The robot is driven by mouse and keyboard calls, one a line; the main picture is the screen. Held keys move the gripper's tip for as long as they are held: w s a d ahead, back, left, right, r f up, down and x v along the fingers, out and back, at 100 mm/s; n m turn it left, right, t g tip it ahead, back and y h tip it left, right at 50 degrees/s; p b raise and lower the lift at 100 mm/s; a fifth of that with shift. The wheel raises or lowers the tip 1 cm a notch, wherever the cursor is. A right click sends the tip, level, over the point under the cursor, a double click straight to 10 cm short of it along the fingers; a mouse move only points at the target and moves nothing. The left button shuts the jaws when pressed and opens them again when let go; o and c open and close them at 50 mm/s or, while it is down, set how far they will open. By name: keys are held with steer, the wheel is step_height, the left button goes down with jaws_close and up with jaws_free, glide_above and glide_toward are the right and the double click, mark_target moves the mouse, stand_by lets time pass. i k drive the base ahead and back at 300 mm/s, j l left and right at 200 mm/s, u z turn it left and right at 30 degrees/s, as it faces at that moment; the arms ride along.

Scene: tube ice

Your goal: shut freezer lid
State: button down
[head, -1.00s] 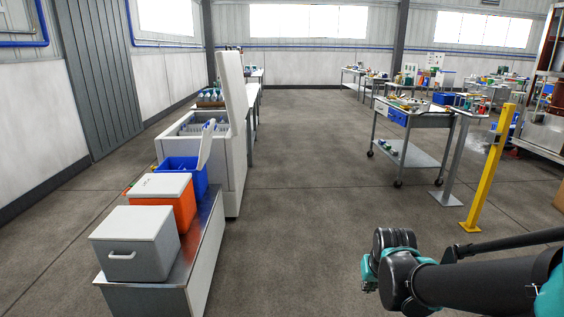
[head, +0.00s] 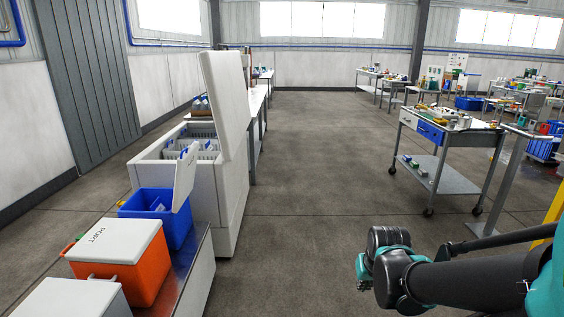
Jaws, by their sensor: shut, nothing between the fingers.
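The white chest freezer (head: 235,200) stands left of centre, beyond the coolers. Its lid (head: 224,90) stands open, almost upright, along the freezer's right side. White dividers or baskets show inside the open freezer, though the contents are hard to make out. My arm reaches in from the lower right, well apart from the freezer and lid. Its black and teal joints show, but I do not see the gripper's fingers.
A blue cooler (head: 161,218) with its lid raised, an orange cooler (head: 120,258) and a grey cooler (head: 70,300) sit on a metal bench before the freezer. A wheeled cart (head: 450,178) stands at right. The floor between freezer and cart is clear.

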mark_target(223, 74)
steer(key=i+u, duration=0.15)
steer(key=i, duration=0.5)
steer(key=i+u, duration=0.15)
steer(key=i, duration=0.5)
steer(key=i+l+u, duration=0.2)
steer(key=i, duration=0.4)
steer(key=i+j+z, duration=0.2)
steer(key=i, duration=0.3)
steer(key=i+j+z, duration=0.25)
steer(key=i, duration=0.2)
steer(key=z, duration=0.4)
